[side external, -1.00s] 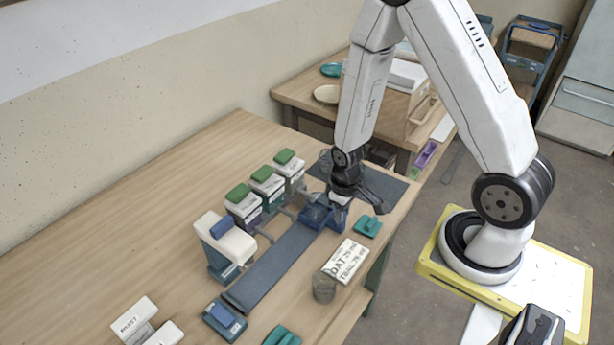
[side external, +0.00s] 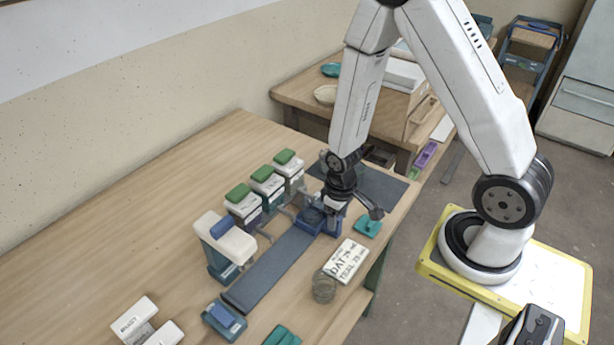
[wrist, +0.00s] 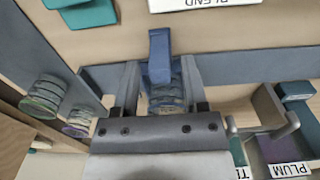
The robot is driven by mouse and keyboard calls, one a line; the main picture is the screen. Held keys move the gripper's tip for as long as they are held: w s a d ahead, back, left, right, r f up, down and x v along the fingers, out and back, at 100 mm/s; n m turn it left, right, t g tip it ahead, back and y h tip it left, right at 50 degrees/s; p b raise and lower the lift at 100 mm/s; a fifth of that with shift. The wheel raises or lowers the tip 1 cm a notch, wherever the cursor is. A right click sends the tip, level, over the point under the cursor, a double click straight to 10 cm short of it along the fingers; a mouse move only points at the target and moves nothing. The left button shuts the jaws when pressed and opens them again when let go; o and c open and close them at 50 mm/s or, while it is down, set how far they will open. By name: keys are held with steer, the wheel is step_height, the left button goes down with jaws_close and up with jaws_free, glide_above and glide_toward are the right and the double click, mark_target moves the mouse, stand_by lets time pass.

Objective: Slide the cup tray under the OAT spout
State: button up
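The blue cup tray (side external: 312,219) sits on the dark slide strip (side external: 272,268), near its far end beside the green-lidded buckets. In the wrist view its upright blue handle (wrist: 160,55) stands between my fingers, with a ribbed round form below it. My gripper (side external: 334,208) is low over the tray. In the wrist view my gripper (wrist: 160,85) has its fingers apart, with narrow gaps beside the handle. Three buckets (side external: 244,206) with spouts stand left of the strip. One label in the wrist view reads PLUM (wrist: 290,169). I cannot read which bucket is OAT.
A white card (side external: 346,260) mentioning OAT lies right of the strip. A clear ribbed cup (side external: 323,287) stands in front of it. A teal block (side external: 367,228) lies near the table edge. A white-topped device (side external: 225,240) and a blue block (side external: 224,320) stand near the strip's near end.

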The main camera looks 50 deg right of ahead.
steer(key=shift+r, duration=3.45)
steer(key=shift+a+r, duration=0.2)
steer(key=shift+r, duration=0.35)
steer(key=a+r+t, duration=0.2)
steer(key=a+r, duration=0.1)
steer(key=r, duration=0.4)
steer(key=shift+s+a+r+t, duration=0.15)
steer(key=shift+s+r+t, duration=0.15)
steer(key=shift+s+r, duration=0.05)
